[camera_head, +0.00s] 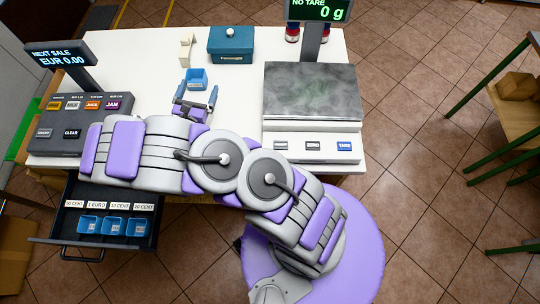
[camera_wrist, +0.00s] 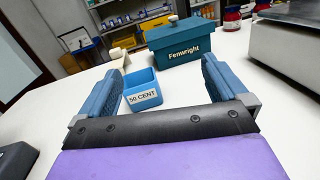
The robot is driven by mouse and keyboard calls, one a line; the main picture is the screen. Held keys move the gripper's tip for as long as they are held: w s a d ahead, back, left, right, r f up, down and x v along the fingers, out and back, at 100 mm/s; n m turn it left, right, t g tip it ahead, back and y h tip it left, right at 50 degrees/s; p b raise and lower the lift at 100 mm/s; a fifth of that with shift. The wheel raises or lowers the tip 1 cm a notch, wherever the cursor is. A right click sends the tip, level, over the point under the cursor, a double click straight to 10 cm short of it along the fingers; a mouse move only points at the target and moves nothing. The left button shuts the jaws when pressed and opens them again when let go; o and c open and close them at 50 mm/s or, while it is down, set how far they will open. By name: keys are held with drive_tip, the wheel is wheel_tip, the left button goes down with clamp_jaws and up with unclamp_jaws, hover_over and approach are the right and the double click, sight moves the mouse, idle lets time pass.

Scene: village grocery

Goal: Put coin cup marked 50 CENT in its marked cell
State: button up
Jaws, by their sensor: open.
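The blue coin cup (camera_head: 196,77) stands upright on the white counter. In the wrist view this cup (camera_wrist: 142,84) shows a 50 CENT label facing me. My gripper (camera_head: 198,91) is open and empty, just on the near side of the cup. In the wrist view the cup appears between the fingers of my gripper (camera_wrist: 163,72), nearer the left one. The open drawer (camera_head: 62,241) is at lower left, with a row of labels. The leftmost label (camera_head: 74,204) reads 50 CENT, and the cell below it looks dark and empty.
Three blue cups (camera_head: 114,226) sit in the other drawer cells. A teal Fenwright box (camera_head: 231,45) and a small cream object (camera_head: 187,50) stand behind the cup. The scale (camera_head: 312,98) is to the right, the cash register (camera_head: 75,128) to the left.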

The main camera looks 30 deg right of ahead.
drive_tip(key=s+d+r+m+g+h, duration=0.5)
drive_tip(key=s+d+r+m+g, duration=0.25)
drive_tip(key=d+r, duration=0.3)
drive_tip(key=s+d+r+m+g+y, duration=0.1)
drive_tip(key=s+d+r+m+g, duration=0.25)
drive_tip(key=s+m, duration=0.2)
drive_tip(key=s+d+r+m+g+y, duration=0.1)
drive_tip(key=s+d+r+m+g, duration=0.1)
drive_tip(key=s+d+m+g, duration=0.3)
drive_tip(key=s+a+m+g+y, duration=0.1)
drive_tip(key=s+a+m+y, duration=0.25)
drive_tip(key=s+y, duration=0.4)
drive_tip(key=s+a+m+y, duration=0.3)
drive_tip(key=s+a+y, duration=0.15)
drive_tip(key=s, duration=0.65)
drive_tip(key=s+a+r+m+t+y, duration=0.1)
drive_tip(key=s+a+y, duration=0.2)
drive_tip(key=a, duration=0.5)
drive_tip(key=shift+s+r+m, duration=0.15)
drive_tip(key=shift+s+m, duration=0.1)
drive_tip(key=shift+m, duration=0.1)
drive_tip(key=shift+s+a+r+t+y, duration=0.15)
drive_tip(key=shift+a+t+y, duration=0.15)
drive_tip(key=shift+a+t, duration=0.15)
drive_tip(key=shift+c, duration=0.5)
